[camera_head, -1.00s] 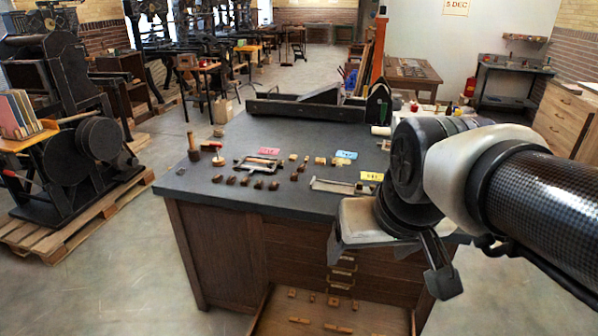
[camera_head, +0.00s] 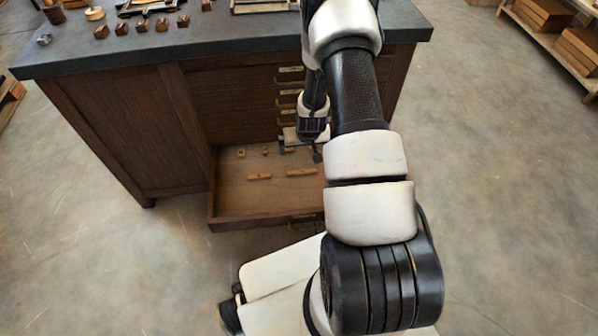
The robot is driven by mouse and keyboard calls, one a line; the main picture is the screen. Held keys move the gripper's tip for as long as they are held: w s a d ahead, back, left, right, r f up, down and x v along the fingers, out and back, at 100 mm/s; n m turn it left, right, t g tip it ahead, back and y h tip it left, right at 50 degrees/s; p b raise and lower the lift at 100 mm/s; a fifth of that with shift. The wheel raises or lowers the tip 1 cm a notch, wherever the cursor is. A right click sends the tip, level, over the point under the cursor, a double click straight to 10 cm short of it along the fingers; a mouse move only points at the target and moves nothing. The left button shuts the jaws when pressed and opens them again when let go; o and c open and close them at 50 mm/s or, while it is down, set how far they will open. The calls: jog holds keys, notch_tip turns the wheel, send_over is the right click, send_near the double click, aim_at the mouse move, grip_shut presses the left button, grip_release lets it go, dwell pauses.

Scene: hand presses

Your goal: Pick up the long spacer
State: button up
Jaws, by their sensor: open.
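Two long orange-brown wooden pieces lie flat in the open drawer: a left one (camera_head: 259,177) and a right one (camera_head: 301,172). They look alike in length, and I cannot tell which is the long spacer. My gripper (camera_head: 300,150) is over the back part of the drawer, just behind the right piece. Its fingers are spread, and nothing shows between them. My arm covers the right part of the drawer, so anything there is hidden.
The open drawer (camera_head: 235,203) juts from the wooden cabinet (camera_head: 120,130). Small wooden blocks (camera_head: 240,153) lie near its back. Closed drawers with handles (camera_head: 290,88) are above. The dark worktop (camera_head: 225,33) holds several small brown blocks (camera_head: 122,29).

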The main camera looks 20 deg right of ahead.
jog(key=b, duration=0.1)
send_near(302, 170)
jog(key=b+x, duration=0.2)
jog(key=b, duration=0.1)
jog(key=shift+b+x, duration=1.1)
jog(key=shift+x, duration=1.85)
jog(key=shift+a, duration=0.15)
jog(key=shift+c, duration=0.3)
jog(key=c, duration=0.7)
